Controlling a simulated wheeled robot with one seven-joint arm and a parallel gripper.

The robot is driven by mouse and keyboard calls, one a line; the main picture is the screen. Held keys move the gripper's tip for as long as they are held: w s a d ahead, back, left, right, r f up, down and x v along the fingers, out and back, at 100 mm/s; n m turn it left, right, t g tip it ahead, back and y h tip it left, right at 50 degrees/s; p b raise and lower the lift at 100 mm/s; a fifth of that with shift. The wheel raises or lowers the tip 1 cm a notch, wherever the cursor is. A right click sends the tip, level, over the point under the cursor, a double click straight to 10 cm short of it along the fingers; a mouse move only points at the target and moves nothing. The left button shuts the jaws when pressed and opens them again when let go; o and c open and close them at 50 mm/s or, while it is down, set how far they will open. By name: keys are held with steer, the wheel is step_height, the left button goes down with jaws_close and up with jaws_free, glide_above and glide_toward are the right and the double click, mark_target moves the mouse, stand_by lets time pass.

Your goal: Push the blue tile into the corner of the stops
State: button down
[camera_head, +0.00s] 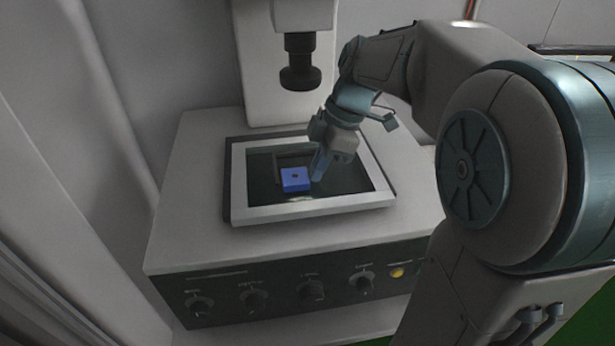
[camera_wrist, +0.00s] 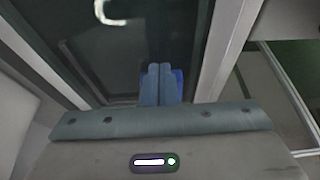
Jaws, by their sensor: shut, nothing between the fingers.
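The blue tile (camera_head: 295,180) lies flat on the dark plate inside the pale frame, left of its middle, with a small dark mark on top. Dark bars that look like the stops (camera_head: 292,156) run behind it and along its left side; I cannot tell whether the tile touches them. My gripper (camera_head: 317,174) is shut and empty, pointing down close to the tile's right side. Contact is unclear. In the wrist view the closed fingers (camera_wrist: 161,72) cover most of the tile, and a blue strip of it (camera_wrist: 178,82) shows beside them.
The pale frame (camera_head: 312,210) rises around the dark plate. A grey column with a dark cylindrical head (camera_head: 300,70) stands behind and above it. Knobs (camera_head: 312,290) and a yellow button (camera_head: 397,272) line the machine's front. The plate right of my gripper is clear.

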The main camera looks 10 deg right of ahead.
steer(key=shift+a, duration=0.35)
steer(key=shift+d+r, duration=0.1)
steer(key=shift+r, duration=0.25)
steer(key=shift+d+p+v, duration=0.25)
steer(key=shift+p+v, duration=0.9)
steer(key=shift+v, duration=0.7)
steer(key=shift+f, duration=0.15)
